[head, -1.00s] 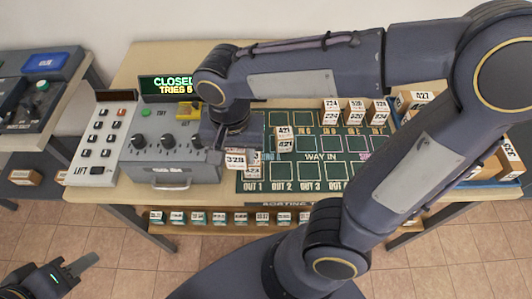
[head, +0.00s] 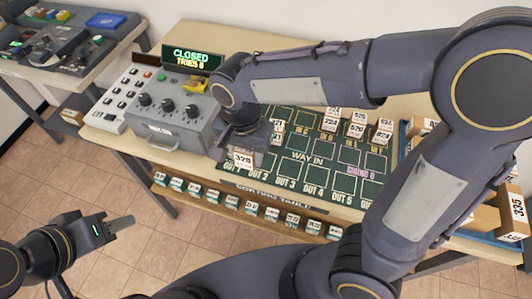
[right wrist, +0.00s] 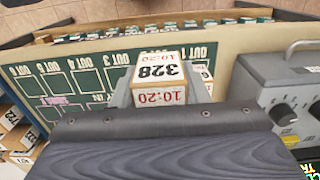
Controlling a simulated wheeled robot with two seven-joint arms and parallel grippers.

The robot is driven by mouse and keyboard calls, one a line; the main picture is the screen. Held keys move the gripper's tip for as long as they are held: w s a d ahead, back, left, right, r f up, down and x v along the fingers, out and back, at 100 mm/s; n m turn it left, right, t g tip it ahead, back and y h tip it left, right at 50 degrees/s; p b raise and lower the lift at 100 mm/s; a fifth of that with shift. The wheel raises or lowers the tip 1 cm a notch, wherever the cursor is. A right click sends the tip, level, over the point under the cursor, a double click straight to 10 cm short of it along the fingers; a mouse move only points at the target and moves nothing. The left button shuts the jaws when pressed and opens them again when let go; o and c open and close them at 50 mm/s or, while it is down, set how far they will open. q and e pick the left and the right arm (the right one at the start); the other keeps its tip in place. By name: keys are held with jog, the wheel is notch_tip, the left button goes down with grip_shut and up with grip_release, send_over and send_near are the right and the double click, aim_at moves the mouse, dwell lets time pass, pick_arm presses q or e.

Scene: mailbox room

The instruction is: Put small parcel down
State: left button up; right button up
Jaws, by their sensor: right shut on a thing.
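The small parcel labelled 328 (head: 243,160) is a white-topped box with a brown side, held in my right gripper (head: 246,148). In the right wrist view the parcel (right wrist: 160,76) sits between the two fingers, with 328 and 10:20 printed on it. It is at the OUT 1 end of the green sorting board (head: 318,172), beside the grey console. I cannot tell whether its underside touches the board. Another small box (right wrist: 204,73) shows partly behind it. My left gripper (head: 122,224) is away from the table at lower left, with nothing visible in it; its jaw gap is unclear.
The grey console (head: 172,112) with knobs stands left of the board; its display (head: 192,59) reads CLOSED, TRIES 5. Several small parcels (head: 356,124) stand on the board's far right. A blue tray (head: 408,132) with boxes is at right. Several board cells are empty.

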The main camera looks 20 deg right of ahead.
send_over(263, 163)
notch_tip(263, 163, down, 6)
jog(key=shift+s+a+f, duration=0.15)
jog(key=shift+w+d+f, duration=0.1)
jog(key=shift+w+f, duration=0.05)
jog(key=shift+f, duration=0.8)
jog(key=shift+w+d+f, duration=0.1)
jog(key=shift+f, duration=0.8)
jog(key=shift+f, duration=0.2)
jog(key=o, duration=1)
jog(key=shift+r, duration=0.1)
